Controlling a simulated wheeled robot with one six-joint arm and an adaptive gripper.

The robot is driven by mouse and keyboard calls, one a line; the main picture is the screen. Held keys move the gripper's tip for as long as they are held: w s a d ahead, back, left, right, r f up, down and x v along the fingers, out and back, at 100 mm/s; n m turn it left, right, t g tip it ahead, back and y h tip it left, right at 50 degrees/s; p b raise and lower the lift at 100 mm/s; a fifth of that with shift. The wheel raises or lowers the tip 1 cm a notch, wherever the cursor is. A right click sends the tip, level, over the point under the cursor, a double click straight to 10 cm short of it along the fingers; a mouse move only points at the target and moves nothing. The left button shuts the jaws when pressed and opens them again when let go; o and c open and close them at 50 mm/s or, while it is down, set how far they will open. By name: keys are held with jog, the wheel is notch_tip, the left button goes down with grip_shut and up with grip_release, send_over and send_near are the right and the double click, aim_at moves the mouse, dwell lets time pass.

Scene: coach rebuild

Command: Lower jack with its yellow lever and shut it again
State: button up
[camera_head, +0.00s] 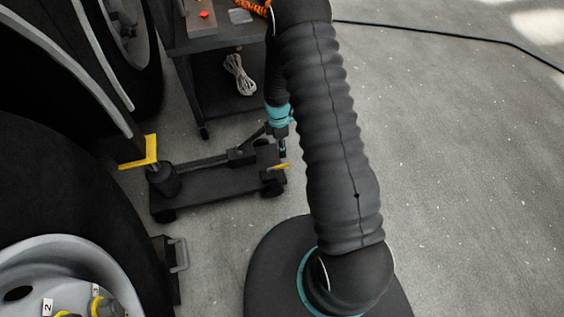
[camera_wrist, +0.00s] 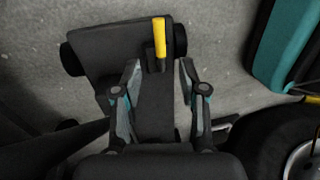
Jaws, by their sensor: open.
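The jack (camera_head: 205,190) is a low dark trolley on small wheels, standing on the floor left of my arm. Its round post (camera_head: 163,181) rises at the left end, beneath a yellow bracket (camera_head: 147,152) by the coach's side. The yellow lever (camera_head: 278,166) is at the jack's right end. In the wrist view the lever (camera_wrist: 160,38) stands on a dark mount, just beyond my fingertips and roughly midway between them. My gripper (camera_wrist: 158,66) is open and empty, with clear space between each finger and the lever. In the head view my gripper (camera_head: 282,150) is just above the lever.
A coach wheel (camera_head: 60,260) and dark tyre fill the lower left. A black hose (camera_head: 450,32) lies across the floor. The floor at right is mostly clear.

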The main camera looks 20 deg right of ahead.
jog(key=f, duration=0.2)
jog(key=s+f, duration=0.1)
jog(key=f, duration=0.5)
jog(key=shift+s, duration=0.25)
grip_shut()
